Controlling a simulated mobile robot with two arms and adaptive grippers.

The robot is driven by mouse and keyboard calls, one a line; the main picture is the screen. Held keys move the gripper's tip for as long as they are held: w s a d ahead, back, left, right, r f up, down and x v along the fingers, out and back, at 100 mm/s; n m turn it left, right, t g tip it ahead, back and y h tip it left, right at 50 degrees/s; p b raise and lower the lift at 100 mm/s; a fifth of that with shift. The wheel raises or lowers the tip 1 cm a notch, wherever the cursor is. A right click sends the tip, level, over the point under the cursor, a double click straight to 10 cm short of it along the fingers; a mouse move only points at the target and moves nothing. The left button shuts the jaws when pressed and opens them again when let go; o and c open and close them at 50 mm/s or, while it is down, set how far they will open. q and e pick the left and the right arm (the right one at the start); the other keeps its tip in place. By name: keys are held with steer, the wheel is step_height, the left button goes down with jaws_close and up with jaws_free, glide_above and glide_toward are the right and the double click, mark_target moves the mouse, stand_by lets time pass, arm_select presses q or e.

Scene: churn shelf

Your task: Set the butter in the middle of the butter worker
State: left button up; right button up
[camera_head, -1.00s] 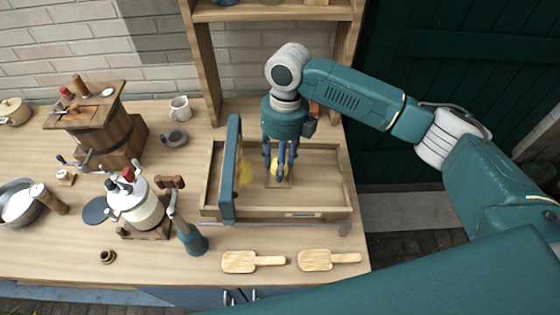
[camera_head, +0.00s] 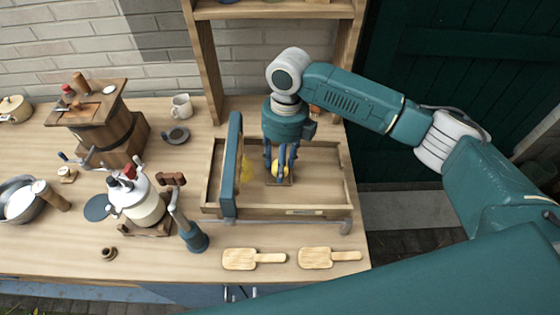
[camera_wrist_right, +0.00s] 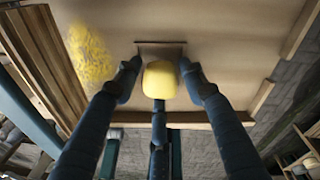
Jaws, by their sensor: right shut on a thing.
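The butter worker (camera_head: 325,212) is a shallow wooden tray with a tall blue-edged upright (camera_head: 232,165) across its left part. My right gripper (camera_head: 281,172) points down over the tray's middle, with its fingers shut around the yellow butter (camera_head: 279,167). The wrist view shows the butter (camera_wrist_right: 160,80) between the fingertips, with a small brown piece (camera_wrist_right: 160,48) just beyond it. I cannot tell whether the butter touches the tray floor. A yellow smear (camera_wrist_right: 90,52) is on the left part of the floor. My left gripper is not in view.
Two wooden paddles (camera_head: 240,259) (camera_head: 316,258) lie in front of the tray. A white separator (camera_head: 138,202) and a blue-based crank piece (camera_head: 195,239) stand to its left. A wooden churn (camera_head: 115,132), a mug (camera_head: 181,106) and shelf posts (camera_head: 206,75) are behind. The tray's right part is clear.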

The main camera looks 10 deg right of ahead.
arm_select(q)
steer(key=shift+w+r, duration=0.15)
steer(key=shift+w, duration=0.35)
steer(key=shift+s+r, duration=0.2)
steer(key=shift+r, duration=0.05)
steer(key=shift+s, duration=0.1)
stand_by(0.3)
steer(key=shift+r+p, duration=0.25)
steer(key=shift+p, duration=0.3)
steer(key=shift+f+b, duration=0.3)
steer(key=shift+b, duration=0.05)
arm_select(e)
steer(key=shift+f, duration=0.6)
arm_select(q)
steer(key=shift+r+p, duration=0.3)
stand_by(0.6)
